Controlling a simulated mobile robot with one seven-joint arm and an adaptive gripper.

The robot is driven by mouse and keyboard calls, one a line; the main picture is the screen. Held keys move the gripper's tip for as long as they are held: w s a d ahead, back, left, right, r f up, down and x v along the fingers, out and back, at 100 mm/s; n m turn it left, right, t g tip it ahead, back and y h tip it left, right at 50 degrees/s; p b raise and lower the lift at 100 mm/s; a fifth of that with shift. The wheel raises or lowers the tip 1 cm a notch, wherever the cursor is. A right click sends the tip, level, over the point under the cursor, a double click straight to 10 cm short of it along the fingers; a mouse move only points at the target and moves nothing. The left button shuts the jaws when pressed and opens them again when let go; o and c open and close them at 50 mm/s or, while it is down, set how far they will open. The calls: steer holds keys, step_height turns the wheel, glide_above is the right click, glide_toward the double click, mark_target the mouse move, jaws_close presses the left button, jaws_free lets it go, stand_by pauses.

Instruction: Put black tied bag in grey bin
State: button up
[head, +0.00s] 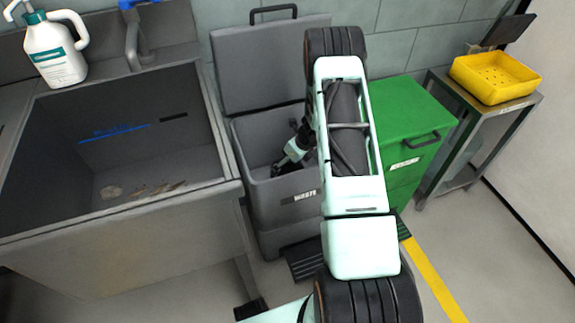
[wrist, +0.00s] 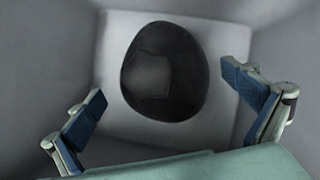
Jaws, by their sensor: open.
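The grey bin (head: 272,215) stands between the tub and the green cabinet, with its lid (head: 262,68) raised against the wall and a "WASTE" label on its front. My gripper (head: 277,168) reaches down into the bin's mouth. In the wrist view my gripper (wrist: 170,105) is open, its two blue-padded fingers wide apart. The black bag (wrist: 165,72) is a dark rounded shape on the pale bin floor, between and beyond the fingers and apart from them. The bag cannot be made out in the head view.
A grey wash tub (head: 120,225) stands close on the bin's left. A green cabinet (head: 405,105) is on its right, partly behind my arm. A yellow basket (head: 495,78) sits on a metal stand. A white jug (head: 52,50) stands behind the tub. The bin's walls surround my gripper.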

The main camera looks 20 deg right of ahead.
steer(key=p+v, duration=0.1)
steer(key=v, duration=0.7)
steer(key=shift+s+r+p, duration=0.15)
steer(key=shift+r+p, duration=0.2)
steer(key=shift+p, duration=0.05)
